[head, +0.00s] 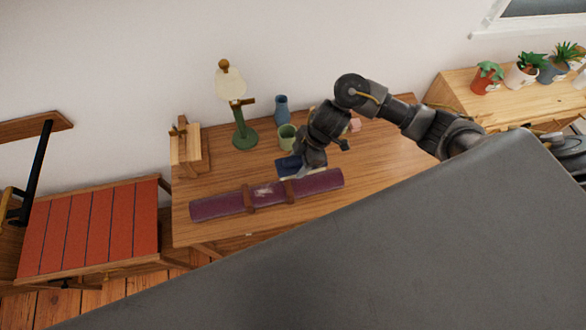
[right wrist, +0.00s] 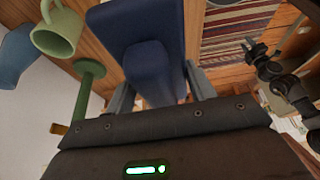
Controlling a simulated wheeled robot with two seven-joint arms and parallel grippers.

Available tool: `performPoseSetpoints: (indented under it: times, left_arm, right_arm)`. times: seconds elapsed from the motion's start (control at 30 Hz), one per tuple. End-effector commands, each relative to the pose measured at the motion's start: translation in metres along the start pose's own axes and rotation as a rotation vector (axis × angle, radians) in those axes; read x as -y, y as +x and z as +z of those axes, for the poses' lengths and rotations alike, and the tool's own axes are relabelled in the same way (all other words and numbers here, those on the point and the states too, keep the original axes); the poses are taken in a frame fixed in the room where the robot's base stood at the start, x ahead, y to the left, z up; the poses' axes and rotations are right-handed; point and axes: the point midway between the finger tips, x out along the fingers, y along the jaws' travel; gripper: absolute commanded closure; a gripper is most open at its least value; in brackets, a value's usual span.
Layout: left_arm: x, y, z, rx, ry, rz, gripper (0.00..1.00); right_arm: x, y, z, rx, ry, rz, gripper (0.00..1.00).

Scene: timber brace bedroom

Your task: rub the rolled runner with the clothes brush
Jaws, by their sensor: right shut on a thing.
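The rolled runner (head: 222,204) is a long purple roll with two brown straps and a pale patch near its middle. It lies along the table's front side. My right gripper (head: 309,158) is shut on the dark blue clothes brush (head: 287,167), just behind the runner's right half in the head view. I cannot tell whether the brush touches the runner. The right wrist view shows the brush (right wrist: 150,45) between the two grey fingers of my right gripper (right wrist: 160,92). A dark arm end (right wrist: 268,68), seemingly my left one, shows there at right; its jaws are unclear.
On the wooden table (head: 385,165) stand a green lamp (head: 243,137), a blue vase (head: 281,109), a green mug (head: 287,137) and a wooden stand (head: 188,150). A red slatted seat (head: 90,228) is at left. Potted plants (head: 522,72) stand at right.

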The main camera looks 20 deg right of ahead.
Motion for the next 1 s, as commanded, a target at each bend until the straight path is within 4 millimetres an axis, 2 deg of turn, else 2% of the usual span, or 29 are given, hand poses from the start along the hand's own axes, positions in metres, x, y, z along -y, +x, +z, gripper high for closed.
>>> performPoseSetpoints:
  times: [0.17, 0.27, 0.43, 0.57, 0.8, 1.0]
  left_arm:
    - [0.0, 0.004, 0.0, 0.0, 0.0, 0.0, 0.64]
    - [0.0, 0.015, 0.001, 0.0, 0.0, 0.0, 0.64]
    - [0.0, 0.049, 0.004, 0.0, 0.0, 0.0, 0.64]
    - [-0.001, 0.08, 0.007, 0.0, 0.0, -0.001, 0.64]
    - [-0.001, 0.124, 0.01, -0.001, 0.0, -0.001, 0.64]
    - [-0.001, 0.141, 0.012, -0.001, 0.0, -0.001, 0.64]
  right_arm:
    - [-0.004, -0.001, -0.002, -0.001, 0.002, 0.004, 0.71]
    - [-0.016, -0.005, -0.009, 0.0, 0.012, 0.015, 0.71]
    - [-0.042, -0.024, -0.026, 0.001, 0.06, 0.043, 0.71]
    - [-0.052, -0.044, -0.03, 0.003, 0.127, 0.07, 0.71]
    - [-0.047, -0.076, -0.017, 0.001, 0.289, 0.129, 0.71]
    - [-0.038, -0.091, -0.004, -0.001, 0.389, 0.165, 0.71]
